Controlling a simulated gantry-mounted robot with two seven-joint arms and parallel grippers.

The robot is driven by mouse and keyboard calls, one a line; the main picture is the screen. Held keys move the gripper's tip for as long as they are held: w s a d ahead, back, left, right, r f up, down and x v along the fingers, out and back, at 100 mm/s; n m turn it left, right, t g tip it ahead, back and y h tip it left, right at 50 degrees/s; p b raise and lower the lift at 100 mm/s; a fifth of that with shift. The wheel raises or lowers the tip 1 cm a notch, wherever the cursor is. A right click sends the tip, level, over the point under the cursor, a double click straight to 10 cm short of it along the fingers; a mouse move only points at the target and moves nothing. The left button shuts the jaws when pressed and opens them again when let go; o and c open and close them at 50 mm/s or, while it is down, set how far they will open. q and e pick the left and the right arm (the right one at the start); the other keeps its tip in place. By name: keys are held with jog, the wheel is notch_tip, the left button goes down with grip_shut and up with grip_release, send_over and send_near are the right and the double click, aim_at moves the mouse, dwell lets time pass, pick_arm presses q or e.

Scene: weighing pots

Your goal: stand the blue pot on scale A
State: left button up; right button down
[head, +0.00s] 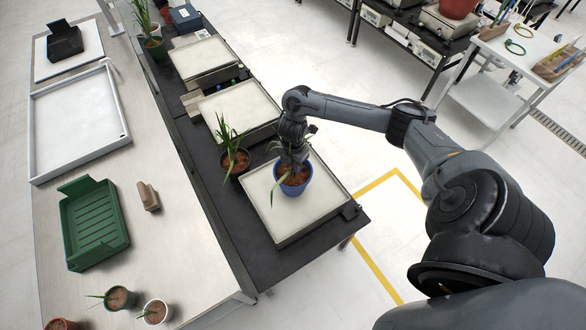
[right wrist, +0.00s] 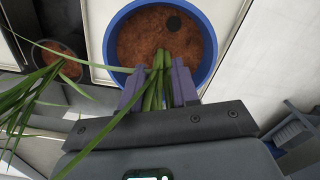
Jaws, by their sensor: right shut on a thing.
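The blue pot (head: 294,194), with brown soil and long green leaves, is upright over the pale plate of the nearest scale (head: 322,205). I cannot tell whether its base touches the plate. My right gripper (head: 293,160) comes down over it from above. In the right wrist view the gripper's fingers (right wrist: 158,88) are shut on the base of the plant's leaves, inside the rim of the blue pot (right wrist: 209,40). Two more pale-topped scales (head: 240,105) (head: 203,58) stand farther along the dark bench. No letter is readable on any scale. My left gripper is not in view.
A dark pot with a plant (head: 235,163) stands close left of the nearest scale. On the steel table are a green tray (head: 95,225), a tan block (head: 148,196), a white-framed tray (head: 80,110) and small pots (head: 120,297) at the front.

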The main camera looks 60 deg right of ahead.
aim_at(293, 176)
jog(key=shift+f, duration=1.35)
jog(key=c, duration=1.3)
grip_release()
jog(key=shift+f, duration=0.15)
jog(key=o, duration=0.5)
